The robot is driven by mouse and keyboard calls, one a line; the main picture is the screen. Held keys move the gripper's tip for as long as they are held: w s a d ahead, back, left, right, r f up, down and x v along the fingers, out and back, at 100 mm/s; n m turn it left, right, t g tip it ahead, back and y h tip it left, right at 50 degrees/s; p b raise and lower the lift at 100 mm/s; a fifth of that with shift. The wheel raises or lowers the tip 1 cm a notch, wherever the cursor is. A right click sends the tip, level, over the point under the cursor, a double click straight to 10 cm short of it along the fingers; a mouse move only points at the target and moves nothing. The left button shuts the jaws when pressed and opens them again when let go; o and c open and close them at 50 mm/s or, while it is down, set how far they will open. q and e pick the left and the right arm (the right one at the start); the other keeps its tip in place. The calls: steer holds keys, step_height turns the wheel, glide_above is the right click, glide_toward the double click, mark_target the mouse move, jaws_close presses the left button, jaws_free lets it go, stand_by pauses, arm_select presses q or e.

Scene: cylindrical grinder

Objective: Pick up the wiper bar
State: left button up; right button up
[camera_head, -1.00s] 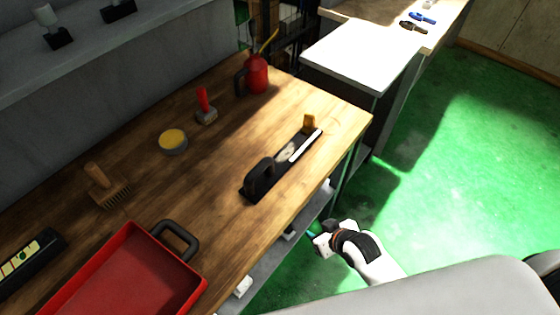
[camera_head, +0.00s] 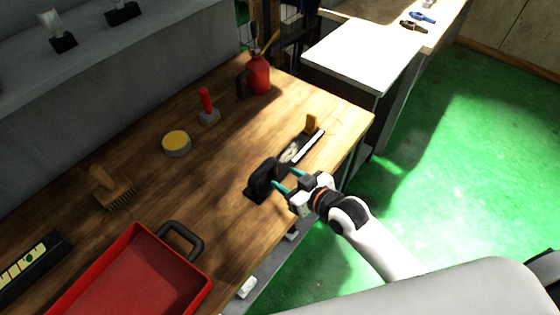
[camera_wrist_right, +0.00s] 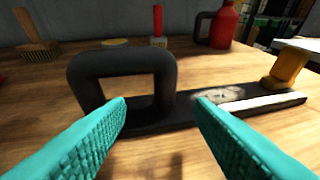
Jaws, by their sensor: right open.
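The wiper bar, a long black bar (camera_head: 285,165) with a black loop handle (camera_head: 262,178), a pale strip and a yellow block, lies on the wooden workbench near its right edge. My right gripper (camera_head: 286,179) is open and empty, its teal fingers pointing at the bar beside the handle. In the right wrist view the bar (camera_wrist_right: 165,122) runs across behind the two parted fingers (camera_wrist_right: 161,100). The loop handle (camera_wrist_right: 122,62) stands upright behind and above the left finger. Fingers and handle look apart; exact distance is unclear. My left gripper is not in view.
On the workbench (camera_head: 225,150) are a red tray (camera_head: 130,275), a brush (camera_head: 110,187), a yellow-topped tin (camera_head: 176,143), a red-handled tool (camera_head: 207,105) and a red oil can (camera_head: 258,75). Green floor lies clear to the right.

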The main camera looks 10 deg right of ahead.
mark_target(276, 170)
steer(key=shift+d+p+x, duration=0.15)
steer(key=shift+p+x, duration=0.15)
steer(key=shift+x, duration=1.25)
steer(key=shift+d+p+x, duration=0.15)
steer(key=shift+p+x, duration=0.15)
steer(key=shift+x, duration=1.25)
steer(key=shift+w, duration=0.1)
jaws_close()
steer(key=shift+r, duration=0.1)
